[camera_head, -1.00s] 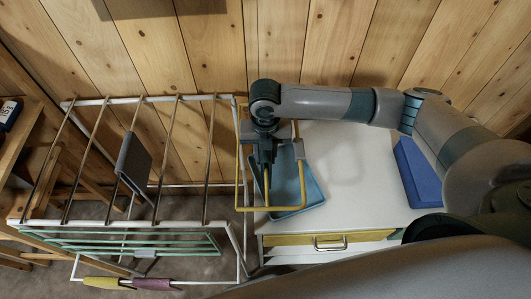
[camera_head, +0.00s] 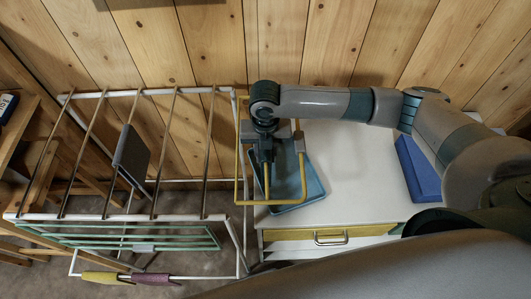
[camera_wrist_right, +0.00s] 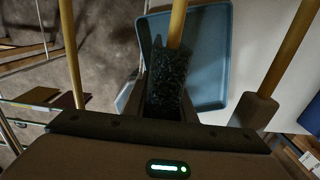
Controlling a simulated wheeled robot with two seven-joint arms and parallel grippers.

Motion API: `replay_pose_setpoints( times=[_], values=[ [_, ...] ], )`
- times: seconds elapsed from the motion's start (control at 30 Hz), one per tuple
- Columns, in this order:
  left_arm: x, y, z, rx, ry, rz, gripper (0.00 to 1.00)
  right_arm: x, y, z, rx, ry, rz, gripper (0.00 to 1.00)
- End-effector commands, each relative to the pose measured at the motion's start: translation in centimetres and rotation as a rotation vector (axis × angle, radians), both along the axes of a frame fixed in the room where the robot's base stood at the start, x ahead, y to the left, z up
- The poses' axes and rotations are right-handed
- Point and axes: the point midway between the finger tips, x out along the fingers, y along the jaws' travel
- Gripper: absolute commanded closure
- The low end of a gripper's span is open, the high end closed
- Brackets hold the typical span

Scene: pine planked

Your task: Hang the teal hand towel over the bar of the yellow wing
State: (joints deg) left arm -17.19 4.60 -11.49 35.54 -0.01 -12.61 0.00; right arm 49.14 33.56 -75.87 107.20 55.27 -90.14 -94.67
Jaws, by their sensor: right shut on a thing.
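The teal hand towel (camera_wrist_right: 172,82) shows as a dark, speckled teal cloth in the right wrist view, pinched in my right gripper (camera_wrist_right: 175,108). In the head view my right gripper (camera_head: 265,158) is over the yellow wing (camera_head: 243,170), and the towel is mostly hidden there by the gripper. The wing is a yellow frame with a middle bar (camera_wrist_right: 178,22), which runs up to the cloth in the wrist view. The cloth covers part of this bar; I cannot tell whether it lies over it or only in front. My left gripper is out of view.
A white rack (camera_head: 220,215) stands left, with a dark grey piece (camera_head: 131,155) on it and yellow (camera_head: 104,278) and purple (camera_head: 152,279) pieces low down. A blue tray (camera_head: 312,180) lies under the wing on a white cabinet (camera_head: 355,165). A blue block (camera_head: 418,170) lies right.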

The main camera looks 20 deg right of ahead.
Motion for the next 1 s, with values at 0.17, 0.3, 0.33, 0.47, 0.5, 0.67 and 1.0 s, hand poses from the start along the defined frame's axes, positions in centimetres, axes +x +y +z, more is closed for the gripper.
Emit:
replay_pose_setpoints(
  times=[0.17,0.3,0.33,0.47,0.5,0.67,1.0],
  values=[
    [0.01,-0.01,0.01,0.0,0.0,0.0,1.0,0.0,0.01,0.02,0.0,0.0,0.0,0.89],
    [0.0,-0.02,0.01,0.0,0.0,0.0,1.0,0.0,0.01,0.02,0.0,0.0,0.0,0.89],
    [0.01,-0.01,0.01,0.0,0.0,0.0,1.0,0.0,0.01,0.02,0.0,0.0,0.0,0.89],
    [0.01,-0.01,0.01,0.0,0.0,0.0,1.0,0.0,0.01,0.02,0.0,0.0,0.0,0.55],
    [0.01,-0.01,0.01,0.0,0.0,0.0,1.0,0.0,0.01,0.02,0.0,0.0,0.0,0.55],
    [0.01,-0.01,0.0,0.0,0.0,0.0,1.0,0.0,0.0,0.01,0.0,0.0,0.0,0.55],
    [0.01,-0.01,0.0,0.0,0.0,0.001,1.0,-0.01,-0.01,0.0,0.0,0.0,0.0,0.33]
  ],
)
